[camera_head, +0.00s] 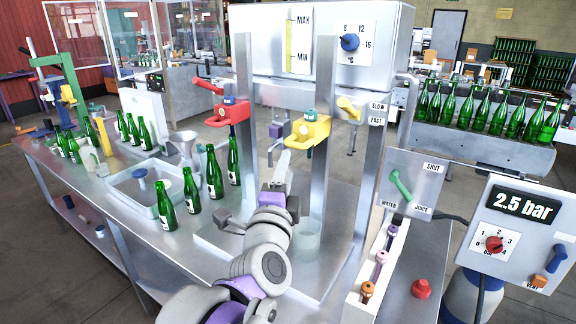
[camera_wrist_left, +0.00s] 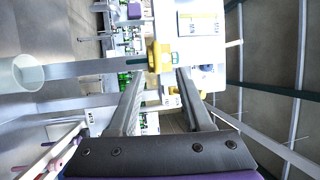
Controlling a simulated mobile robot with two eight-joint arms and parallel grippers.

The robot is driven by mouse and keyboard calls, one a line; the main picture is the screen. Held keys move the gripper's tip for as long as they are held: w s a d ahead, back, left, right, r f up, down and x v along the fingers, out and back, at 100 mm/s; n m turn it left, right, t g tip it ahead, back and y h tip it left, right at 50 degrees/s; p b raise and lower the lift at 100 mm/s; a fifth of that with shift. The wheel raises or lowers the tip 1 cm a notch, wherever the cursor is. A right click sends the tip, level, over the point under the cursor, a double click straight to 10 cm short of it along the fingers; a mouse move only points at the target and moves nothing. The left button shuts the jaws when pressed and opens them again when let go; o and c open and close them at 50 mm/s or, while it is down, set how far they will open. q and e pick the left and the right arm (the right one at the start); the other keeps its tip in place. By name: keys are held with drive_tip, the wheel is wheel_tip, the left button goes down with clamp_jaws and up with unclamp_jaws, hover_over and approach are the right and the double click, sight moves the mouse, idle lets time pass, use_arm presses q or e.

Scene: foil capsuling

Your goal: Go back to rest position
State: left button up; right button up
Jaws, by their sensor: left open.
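My left gripper (camera_head: 282,172) is in front of the yellow tap (camera_head: 311,130) in the head view, with its purple wrist below. In the left wrist view the gripper (camera_wrist_left: 158,74) has its two grey fingers spread, with nothing between them. The yellow tap (camera_wrist_left: 160,57) shows beyond the fingertips, apart from them as far as I can tell. My right gripper is in neither view.
A red tap (camera_head: 232,111) is left of the yellow one. A clear cup (camera_head: 306,243) stands beside my arm. A rack with corkscrew-like pieces (camera_head: 376,268) and a red stopper (camera_head: 421,288) are on the right.

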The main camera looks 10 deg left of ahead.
use_arm(q)
drive_tip(key=shift+s, duration=0.1)
drive_tip(key=s+d+f+n+g+h, duration=0.1)
drive_tip(key=s+f+n+g+h, duration=0.25)
drive_tip(key=f, duration=0.65)
drive_tip(key=s+f+n+g, duration=0.35)
drive_tip(key=s+f, duration=0.25)
drive_tip(key=f, duration=0.5)
drive_tip(key=s+a+f+n+g+y, duration=0.1)
drive_tip(key=s+a+f+n+g, duration=0.2)
drive_tip(key=s+f+n, duration=0.2)
drive_tip(key=s+a+f+n+g+y, duration=0.1)
drive_tip(key=s+a+f+n+g, duration=0.2)
drive_tip(key=s+f, duration=0.7)
wheel_tip(320, 180, down, 2)
drive_tip(key=shift+a+n+g, duration=0.3)
drive_tip(key=shift+n+g, duration=0.4)
drive_tip(key=shift+n, duration=0.2)
